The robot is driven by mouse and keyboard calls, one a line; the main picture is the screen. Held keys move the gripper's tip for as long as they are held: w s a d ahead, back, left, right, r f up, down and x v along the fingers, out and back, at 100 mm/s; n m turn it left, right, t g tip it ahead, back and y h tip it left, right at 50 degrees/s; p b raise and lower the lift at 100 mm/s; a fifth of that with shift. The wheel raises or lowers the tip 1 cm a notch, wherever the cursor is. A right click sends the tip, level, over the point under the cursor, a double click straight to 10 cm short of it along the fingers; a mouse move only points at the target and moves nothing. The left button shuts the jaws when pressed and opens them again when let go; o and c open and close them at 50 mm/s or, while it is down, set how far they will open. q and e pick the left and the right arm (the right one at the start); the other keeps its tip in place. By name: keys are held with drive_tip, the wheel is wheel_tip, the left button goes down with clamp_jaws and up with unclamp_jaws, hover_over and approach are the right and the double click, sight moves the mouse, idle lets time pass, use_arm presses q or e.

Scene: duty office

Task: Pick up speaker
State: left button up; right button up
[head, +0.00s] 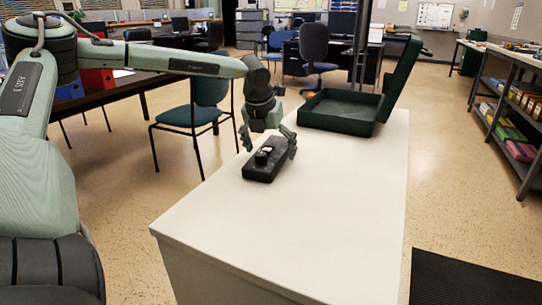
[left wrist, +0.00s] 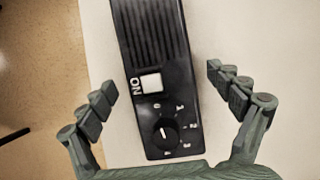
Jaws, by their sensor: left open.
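The speaker (head: 262,170) is a small black oblong box lying on the white counter (head: 310,215), near its left edge. In the left wrist view the speaker (left wrist: 155,80) shows a ribbed grille, a pale switch marked "ON" and a round dial with numbers. My left gripper (head: 268,150) is above the speaker, pointing down. In the left wrist view its fingers (left wrist: 162,100) are spread wide, one on each side of the speaker, with gaps between. It holds nothing. My right gripper is not in view.
An open dark green case (head: 340,112) with its lid raised stands on the counter's far end. A green chair (head: 198,116) and a dark table (head: 125,83) are to the left. Shelves (head: 515,105) stand at right. The counter's near part is clear.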

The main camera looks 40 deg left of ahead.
use_arm(q)
drive_tip(key=c, duration=1.8)
drive_tip(key=shift+w+r, duration=0.1)
drive_tip(key=shift+r, duration=0.05)
